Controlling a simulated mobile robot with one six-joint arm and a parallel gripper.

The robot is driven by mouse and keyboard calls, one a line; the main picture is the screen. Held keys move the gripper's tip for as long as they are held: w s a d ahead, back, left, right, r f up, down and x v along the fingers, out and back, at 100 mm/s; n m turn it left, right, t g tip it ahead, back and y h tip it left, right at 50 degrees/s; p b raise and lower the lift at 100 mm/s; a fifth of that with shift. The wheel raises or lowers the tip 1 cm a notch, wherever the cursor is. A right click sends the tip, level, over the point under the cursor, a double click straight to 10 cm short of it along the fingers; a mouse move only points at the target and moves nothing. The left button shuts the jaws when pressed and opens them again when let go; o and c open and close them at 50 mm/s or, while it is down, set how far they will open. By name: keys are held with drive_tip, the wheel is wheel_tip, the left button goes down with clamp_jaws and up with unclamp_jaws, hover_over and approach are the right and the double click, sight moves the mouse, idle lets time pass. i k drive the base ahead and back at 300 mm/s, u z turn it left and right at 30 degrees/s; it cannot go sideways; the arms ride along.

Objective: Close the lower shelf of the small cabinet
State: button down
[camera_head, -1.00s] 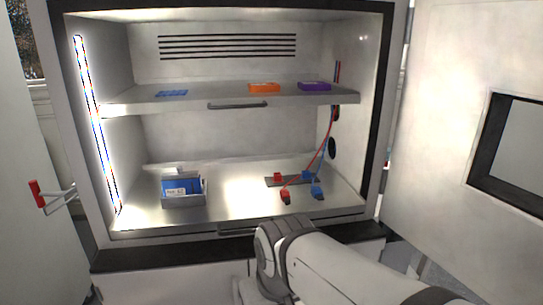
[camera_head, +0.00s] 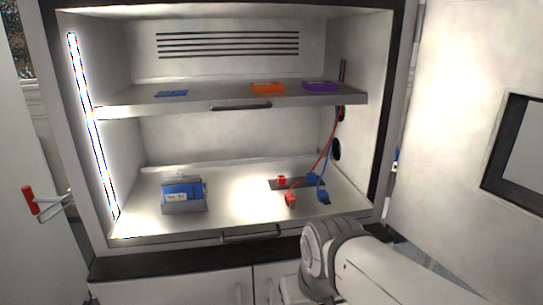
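The small cabinet (camera_head: 390,100) stands open in front of me. Its lower shelf (camera_head: 236,215) is a bright metal plate with a dark bar handle (camera_head: 250,233) on its front edge. The front edge lies near the cabinet's front opening; I cannot tell exactly how far out it stands. The upper shelf (camera_head: 130,108) is above it with its own handle (camera_head: 240,106). My arm shows at the bottom right, its rounded wrist joint just below and right of the lower handle. My gripper's fingers are not visible.
A grey holder with blue packs (camera_head: 184,193) stands on the lower shelf's left. Red and blue clips with cables (camera_head: 291,199) lie on its right. Orange (camera_head: 267,88) and purple (camera_head: 321,87) trays sit above. An open door (camera_head: 455,120) stands right; another with a red-ended handle (camera_head: 29,200), left.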

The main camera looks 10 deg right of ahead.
sight(242, 201)
drive_tip(key=i, duration=0.95)
